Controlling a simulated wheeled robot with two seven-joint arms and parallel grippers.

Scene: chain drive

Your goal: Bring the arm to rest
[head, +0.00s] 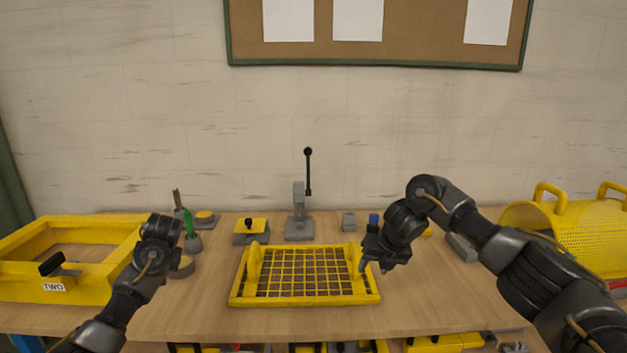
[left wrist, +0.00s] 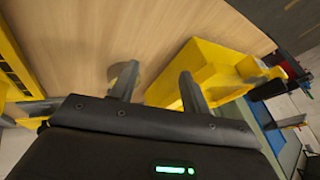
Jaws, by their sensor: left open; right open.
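My right gripper (head: 375,266) is open and empty in the head view, just right of the yellow grid tray (head: 234,300). Whether it touches the tray's right edge I cannot tell. My left arm reaches in from the lower left, its wrist between the yellow bin (head: 60,290) marked TWO and the grid tray.
A grey press with a black lever (head: 300,225) stands behind the tray. A yellow-topped block (head: 251,226), a green-handled tool (head: 189,225) and a grey block (head: 348,221) are nearby. A yellow perforated basket (head: 585,235) is at the right. The table (head: 430,300) is clear at front right.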

